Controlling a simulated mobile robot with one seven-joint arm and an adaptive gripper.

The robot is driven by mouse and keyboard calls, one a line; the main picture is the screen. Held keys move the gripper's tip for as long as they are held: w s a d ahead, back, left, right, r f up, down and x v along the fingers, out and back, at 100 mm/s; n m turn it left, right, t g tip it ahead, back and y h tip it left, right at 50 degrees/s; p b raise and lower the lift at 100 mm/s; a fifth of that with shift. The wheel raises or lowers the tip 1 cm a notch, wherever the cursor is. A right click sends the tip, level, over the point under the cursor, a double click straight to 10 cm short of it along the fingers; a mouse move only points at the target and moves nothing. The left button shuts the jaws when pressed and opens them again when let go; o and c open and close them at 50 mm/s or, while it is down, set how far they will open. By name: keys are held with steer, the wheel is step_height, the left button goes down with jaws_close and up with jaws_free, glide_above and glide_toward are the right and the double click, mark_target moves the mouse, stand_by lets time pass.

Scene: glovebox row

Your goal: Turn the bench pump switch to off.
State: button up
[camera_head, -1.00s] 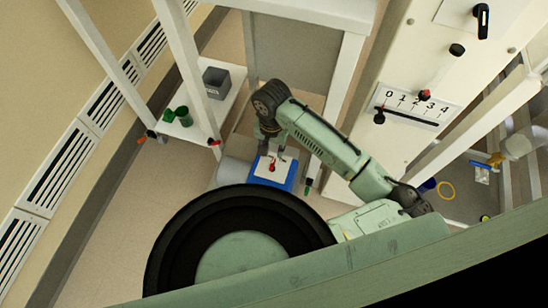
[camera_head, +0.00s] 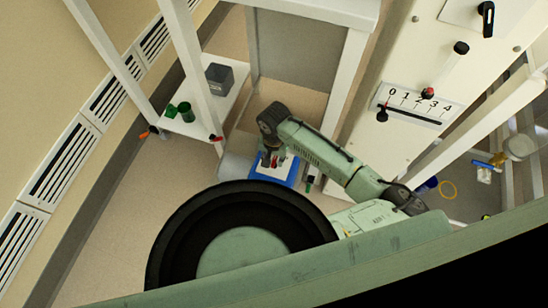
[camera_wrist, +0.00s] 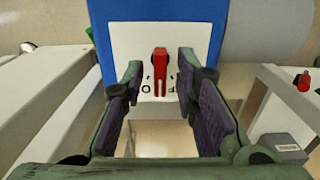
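The bench pump is a blue box (camera_head: 285,182) with a white switch plate (camera_wrist: 125,40). A red switch handle (camera_wrist: 160,70) stands out from the plate, lying upright in the wrist view. My gripper (camera_wrist: 160,76) is open, with one finger on each side of the handle and visible gaps between. I cannot tell how deep the fingertips reach. In the head view my gripper (camera_head: 271,158) is over the plate and hides most of the handle.
A grey cylinder (camera_wrist: 265,35) lies beside the blue box. A white shelf (camera_head: 205,125) with green cups (camera_head: 186,112) and a grey bin (camera_head: 219,78) stands at left. A white frame post (camera_head: 345,85) rises close to my arm. A panel with a numbered scale (camera_head: 415,104) is at right.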

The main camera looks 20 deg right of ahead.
jaws_close()
stand_by(0.5)
steer(key=shift+r+n+p, duration=0.1)
steer(key=shift+n+p, duration=0.45)
steer(key=shift+n, duration=0.55)
steer(key=shift+n+p, duration=0.6)
steer(key=shift+n, duration=1.2)
steer(key=shift+o, duration=0.7)
jaws_free()
